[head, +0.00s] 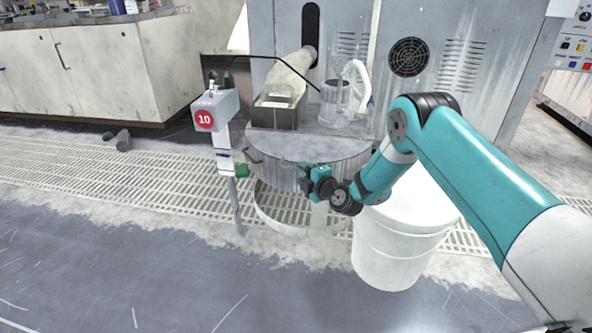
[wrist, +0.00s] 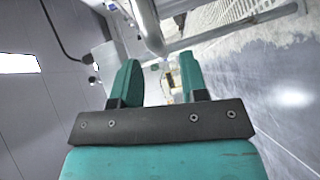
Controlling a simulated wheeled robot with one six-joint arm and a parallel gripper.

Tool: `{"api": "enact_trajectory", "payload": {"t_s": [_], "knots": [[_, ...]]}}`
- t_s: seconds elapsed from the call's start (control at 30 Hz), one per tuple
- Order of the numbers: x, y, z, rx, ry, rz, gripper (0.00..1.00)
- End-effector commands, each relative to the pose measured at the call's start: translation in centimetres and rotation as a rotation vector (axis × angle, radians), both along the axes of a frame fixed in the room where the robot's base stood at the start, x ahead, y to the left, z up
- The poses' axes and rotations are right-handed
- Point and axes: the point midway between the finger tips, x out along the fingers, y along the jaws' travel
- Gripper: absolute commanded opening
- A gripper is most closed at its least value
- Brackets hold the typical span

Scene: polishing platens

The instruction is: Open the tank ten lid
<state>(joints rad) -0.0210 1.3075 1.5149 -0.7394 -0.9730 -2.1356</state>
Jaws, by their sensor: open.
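Tank ten (head: 280,179) is a round grey tank, marked by a post with a red "10" sign (head: 204,120) at its left. Its flat grey lid (head: 300,148) lies level on top, and a small dark handle (head: 252,156) shows at its front left. My gripper (head: 308,176) is at the tank's front, close to the rim; whether it touches cannot be told. In the wrist view the two teal fingers (wrist: 158,80) stand apart with nothing clearly held between them. A pale rounded metal part (wrist: 148,25) lies just beyond the fingertips. My gripper hides part of the tank's front.
A white bucket (head: 395,250) stands right of the tank, under my arm. A grey cabinet (head: 425,95) is behind. The floor in front is clear.

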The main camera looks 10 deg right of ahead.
Motion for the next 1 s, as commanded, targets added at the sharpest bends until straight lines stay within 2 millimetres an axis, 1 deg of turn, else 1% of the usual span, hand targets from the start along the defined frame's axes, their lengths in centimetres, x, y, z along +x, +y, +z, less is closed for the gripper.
{"api": "enact_trajectory", "payload": {"t_s": [0.03, 0.1, 0.27, 0.4, 0.6, 0.63, 0.67, 0.7, 0.8, 1.0], "knots": [[0.8, 0.5, -0.5, -0.001, -0.003, 0.004, 0.4], [1.8, 0.9, -0.5, 0.0, -0.004, 0.002, 0.4], [3.4, 1.6, -0.8, 0.0, 0.0, 0.002, 0.4], [3.9, 1.7, -0.7, 0.001, 0.002, 0.0, 0.4], [3.9, 1.7, -0.6, 0.002, 0.003, 0.0, 0.4], [3.9, 1.7, -0.6, 0.002, 0.003, 0.0, 0.35], [3.9, 1.7, -0.6, 0.002, 0.003, 0.0, 0.29], [3.9, 1.7, -0.6, 0.002, 0.003, 0.0, 0.19], [3.9, 1.7, -0.6, 0.002, 0.003, 0.0, 0.0], [3.9, 1.7, -0.5, 0.002, 0.004, 0.0, 0.0]]}}
